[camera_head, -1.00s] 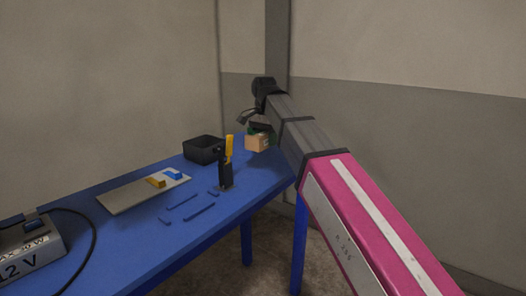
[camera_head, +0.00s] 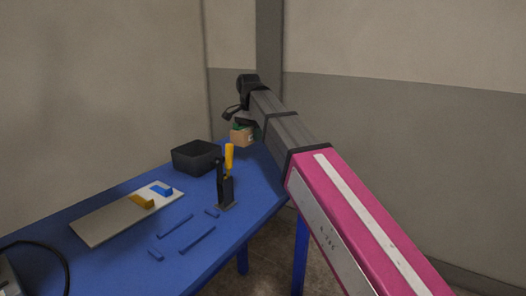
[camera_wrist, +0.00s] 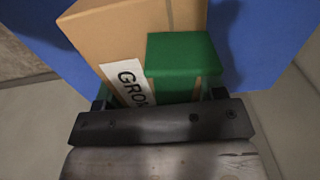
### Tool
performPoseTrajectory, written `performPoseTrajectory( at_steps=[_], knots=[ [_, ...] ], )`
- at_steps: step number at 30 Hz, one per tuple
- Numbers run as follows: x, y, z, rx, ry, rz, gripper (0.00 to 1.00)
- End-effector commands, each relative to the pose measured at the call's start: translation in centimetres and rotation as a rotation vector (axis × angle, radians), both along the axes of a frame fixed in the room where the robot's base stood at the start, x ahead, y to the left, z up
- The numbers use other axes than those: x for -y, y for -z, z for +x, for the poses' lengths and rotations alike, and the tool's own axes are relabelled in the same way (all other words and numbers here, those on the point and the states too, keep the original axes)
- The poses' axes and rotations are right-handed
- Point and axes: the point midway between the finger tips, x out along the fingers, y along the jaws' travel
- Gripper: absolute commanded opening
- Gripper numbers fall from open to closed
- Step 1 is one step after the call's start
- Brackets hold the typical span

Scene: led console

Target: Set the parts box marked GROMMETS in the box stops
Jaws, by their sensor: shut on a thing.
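My gripper (camera_head: 243,121) is shut on a small cardboard-brown parts box (camera_head: 242,138), held over the far right end of the blue table. The box stops look to be the low blue strips on the table: two long ones (camera_head: 175,225) (camera_head: 197,239) and two short ones (camera_head: 156,254) (camera_head: 212,212). The space between them is empty.
A black toggle clamp with a yellow handle (camera_head: 229,158) stands upright beside the strips. A black open bin (camera_head: 196,156) is behind it. A grey plate (camera_head: 105,220) with a yellow block (camera_head: 141,201) and a blue block (camera_head: 162,191) lies left. A black cable (camera_head: 62,262) curves at far left.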

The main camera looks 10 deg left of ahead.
Motion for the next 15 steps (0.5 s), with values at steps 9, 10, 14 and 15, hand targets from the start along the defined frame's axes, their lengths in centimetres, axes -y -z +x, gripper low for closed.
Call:
performPoseTrajectory(
  at_steps=[9,10,14,15],
  knots=[
    [4.2,3.0,2.6,0.0,0.0,0.0,0.33],
    [4.4,3.1,2.7,0.0,0.0,0.0,0.33],
    [4.6,3.5,2.9,0.0,-0.002,0.0,0.33],
    [4.6,3.7,2.9,0.0,-0.002,0.0,0.33]
  ],
)
